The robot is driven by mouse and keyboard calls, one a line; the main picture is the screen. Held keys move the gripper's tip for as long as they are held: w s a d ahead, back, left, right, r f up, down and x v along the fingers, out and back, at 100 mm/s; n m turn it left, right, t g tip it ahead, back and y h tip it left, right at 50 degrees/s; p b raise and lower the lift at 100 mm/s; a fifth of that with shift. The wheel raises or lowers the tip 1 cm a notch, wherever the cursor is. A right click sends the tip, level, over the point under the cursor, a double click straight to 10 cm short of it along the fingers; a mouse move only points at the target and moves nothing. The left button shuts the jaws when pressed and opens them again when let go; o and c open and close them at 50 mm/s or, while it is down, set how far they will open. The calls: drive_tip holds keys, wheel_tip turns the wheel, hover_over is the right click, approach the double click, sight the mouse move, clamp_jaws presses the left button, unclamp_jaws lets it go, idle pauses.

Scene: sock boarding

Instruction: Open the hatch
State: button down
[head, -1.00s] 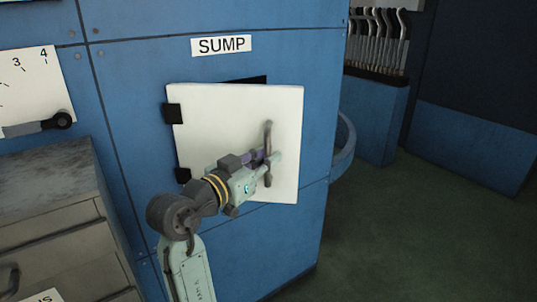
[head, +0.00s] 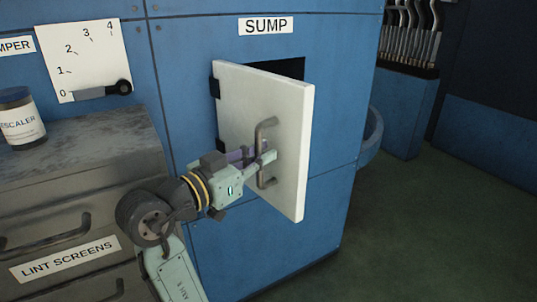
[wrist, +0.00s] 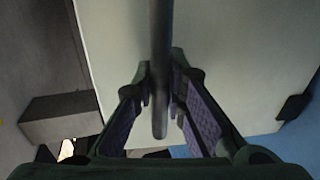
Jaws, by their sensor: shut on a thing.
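The white hatch door (head: 245,110) under the SUMP label (head: 266,26) stands partly open, swung out from its hinges on the left side. A dark opening (head: 285,68) shows behind its top edge. The grey vertical bar handle (head: 265,130) is near the door's free right edge. My gripper (head: 262,160) is shut on the lower part of this handle. In the wrist view the handle (wrist: 160,60) runs down between the two purple-padded fingers, with the white door panel (wrist: 225,50) behind it. The inside of the opening is mostly hidden by the door.
A grey drawer cabinet (head: 75,165) stands at the left, with a jar (head: 20,117) on top and a dial plate (head: 85,60) above. A round blue rim (head: 372,135) juts out right of the hatch. Dark green floor at the right is clear.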

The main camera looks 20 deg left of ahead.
drive_tip(key=shift+s, duration=0.15)
drive_tip(key=c, duration=1.9)
unclamp_jaws()
drive_tip(key=v, duration=1.2)
drive_tip(key=shift+a, duration=0.1)
